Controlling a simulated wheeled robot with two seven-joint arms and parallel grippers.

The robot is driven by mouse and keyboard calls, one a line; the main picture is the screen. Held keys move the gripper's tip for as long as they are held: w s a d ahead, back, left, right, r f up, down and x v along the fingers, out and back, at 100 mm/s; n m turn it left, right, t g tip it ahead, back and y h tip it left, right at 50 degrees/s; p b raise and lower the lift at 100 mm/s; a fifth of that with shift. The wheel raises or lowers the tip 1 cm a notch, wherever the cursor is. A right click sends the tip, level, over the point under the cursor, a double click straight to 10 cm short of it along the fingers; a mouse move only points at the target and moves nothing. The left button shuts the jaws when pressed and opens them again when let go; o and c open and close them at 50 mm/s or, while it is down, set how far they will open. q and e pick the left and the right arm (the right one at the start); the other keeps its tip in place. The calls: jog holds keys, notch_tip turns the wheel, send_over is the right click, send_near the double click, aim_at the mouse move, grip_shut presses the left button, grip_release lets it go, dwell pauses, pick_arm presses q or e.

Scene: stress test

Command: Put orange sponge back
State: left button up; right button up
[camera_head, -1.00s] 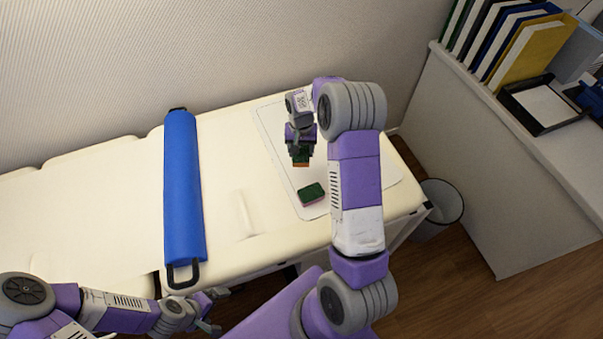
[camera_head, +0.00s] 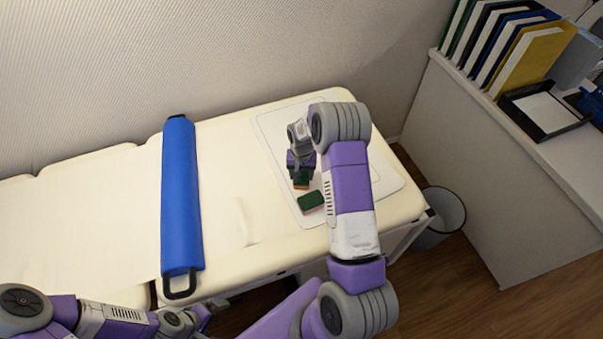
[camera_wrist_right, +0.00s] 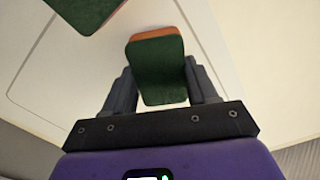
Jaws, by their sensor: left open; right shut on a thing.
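The orange sponge (camera_head: 301,185), green on its top face, is held between the fingers of my right gripper (camera_head: 301,176) over the white mat. In the right wrist view the sponge (camera_wrist_right: 158,72) sits between the two dark fingers, with an orange strip along its far edge. A second sponge (camera_head: 311,202), green on top with a reddish side, lies on the mat just beside it, toward the front. It also shows at the top left of the right wrist view (camera_wrist_right: 85,10). My left gripper (camera_head: 207,320) is open and empty by the front edge of the padded table, low in the head view.
The white mat (camera_head: 275,128) lies on the right end of the cream padded table (camera_head: 232,135). A blue roll (camera_head: 181,200) lies across the table, left of the mat. A bin (camera_head: 443,215) stands on the floor at right, beside a counter with binders (camera_head: 530,58) and a tray.

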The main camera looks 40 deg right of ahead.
aim_at(302, 175)
jog(key=shift+f, duration=0.2)
jog(key=o, duration=1)
jog(key=shift+r, duration=0.15)
jog(key=shift+r, duration=0.25)
notch_tip(302, 175, up, 12)
jog(key=shift+f+p, duration=0.15)
jog(key=shift+p, duration=1)
